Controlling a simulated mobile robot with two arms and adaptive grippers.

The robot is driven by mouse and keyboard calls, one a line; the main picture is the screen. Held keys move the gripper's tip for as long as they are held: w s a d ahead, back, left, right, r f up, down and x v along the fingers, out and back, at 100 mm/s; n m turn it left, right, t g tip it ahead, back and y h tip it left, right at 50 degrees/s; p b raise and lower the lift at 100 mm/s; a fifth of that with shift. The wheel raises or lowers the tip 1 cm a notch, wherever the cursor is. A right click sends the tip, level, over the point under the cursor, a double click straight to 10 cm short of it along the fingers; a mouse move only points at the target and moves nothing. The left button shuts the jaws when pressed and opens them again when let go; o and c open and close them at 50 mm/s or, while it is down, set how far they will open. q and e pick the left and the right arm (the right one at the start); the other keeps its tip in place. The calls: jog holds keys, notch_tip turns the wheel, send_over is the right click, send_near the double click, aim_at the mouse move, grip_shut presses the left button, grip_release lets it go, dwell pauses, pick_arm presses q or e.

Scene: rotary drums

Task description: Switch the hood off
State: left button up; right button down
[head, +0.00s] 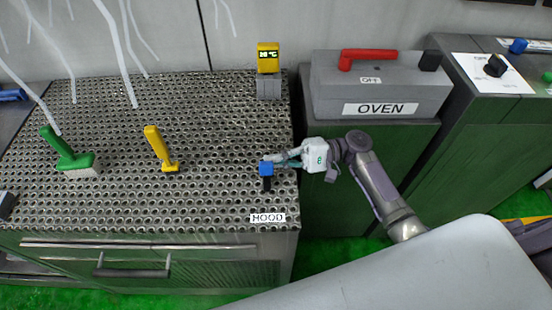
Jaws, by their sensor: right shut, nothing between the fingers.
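The HOOD label (268,218) lies on the front right corner of the perforated metal top (215,200). Just behind it stands a small knob (266,170) with a blue top and a black lower part. My right gripper (273,161) reaches in from the right with its fingers shut and empty. Its fingertips are at the blue top; I cannot tell whether they touch it. My left gripper is not in view.
The grey OVEN box (330,90) with a red handle (368,55) stands behind my right arm. A green brush (68,155), a yellow-handled tool (160,148) and a yellow device (268,60) stand on the metal top. White strands hang at upper left.

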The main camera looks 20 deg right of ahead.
aim_at(267, 177)
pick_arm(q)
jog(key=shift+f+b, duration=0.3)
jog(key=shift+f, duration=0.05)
pick_arm(e)
jog(key=shift+s+r+n, duration=0.25)
jog(key=shift+n, duration=0.45)
jog(key=shift+s+a+r+n+h+b, duration=0.15)
jog(key=shift+s+r+n+h+b, duration=0.25)
jog(key=shift+n, duration=0.5)
jog(key=n, duration=0.1)
jog(key=s+n+b, duration=0.1)
jog(key=s+r+n+h+b, duration=0.1)
jog(key=n, duration=0.1)
jog(key=shift+s+a, duration=0.15)
jog(key=shift+a, duration=0.15)
jog(key=shift+r, duration=0.1)
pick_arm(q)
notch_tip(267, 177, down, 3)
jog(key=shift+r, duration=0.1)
